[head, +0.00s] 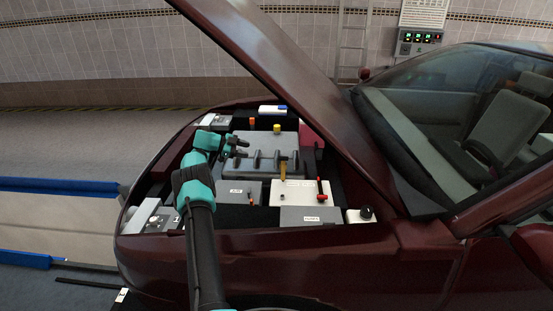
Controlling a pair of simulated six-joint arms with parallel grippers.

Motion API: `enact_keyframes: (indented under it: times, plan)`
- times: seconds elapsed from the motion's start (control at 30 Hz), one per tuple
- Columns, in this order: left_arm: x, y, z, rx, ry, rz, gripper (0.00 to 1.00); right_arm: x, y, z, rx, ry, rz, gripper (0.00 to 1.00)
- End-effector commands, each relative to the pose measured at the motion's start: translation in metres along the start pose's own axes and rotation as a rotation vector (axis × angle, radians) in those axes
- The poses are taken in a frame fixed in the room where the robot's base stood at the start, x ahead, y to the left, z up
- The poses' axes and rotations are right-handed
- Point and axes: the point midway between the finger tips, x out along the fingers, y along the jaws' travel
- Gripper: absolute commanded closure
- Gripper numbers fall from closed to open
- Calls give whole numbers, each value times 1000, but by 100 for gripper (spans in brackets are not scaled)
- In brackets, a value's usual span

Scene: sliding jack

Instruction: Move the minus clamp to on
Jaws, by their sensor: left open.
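The box carries an upright yellow-brown lever (283,168) and a red lever (321,190). The lettering is too small to read, so I cannot tell which part is the minus clamp or whether it is on. My right gripper is not in view.
The raised hood (265,60) slants over the right of the bay. Grey boxes (238,192) and (312,216) flank the white box, and a black-capped white container (360,216) stands right. The dark red car body (330,262) edges the bay in front.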

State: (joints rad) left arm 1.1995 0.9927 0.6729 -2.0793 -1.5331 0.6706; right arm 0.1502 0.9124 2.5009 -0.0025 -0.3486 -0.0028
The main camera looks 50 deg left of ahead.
Motion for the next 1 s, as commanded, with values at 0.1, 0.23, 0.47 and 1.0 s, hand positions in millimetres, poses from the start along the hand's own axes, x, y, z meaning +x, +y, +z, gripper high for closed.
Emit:
enact_keyframes:
  times: [0.1,0.23,0.47,1.0]
  plan:
    - [20,0,-1,0,3,3,52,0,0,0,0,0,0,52]
    - [42,0,-1,0,2,3,52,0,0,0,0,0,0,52]
    - [81,1,-1,0,2,2,52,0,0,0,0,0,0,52]
    - [153,1,0,0,1,1,52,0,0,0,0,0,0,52]
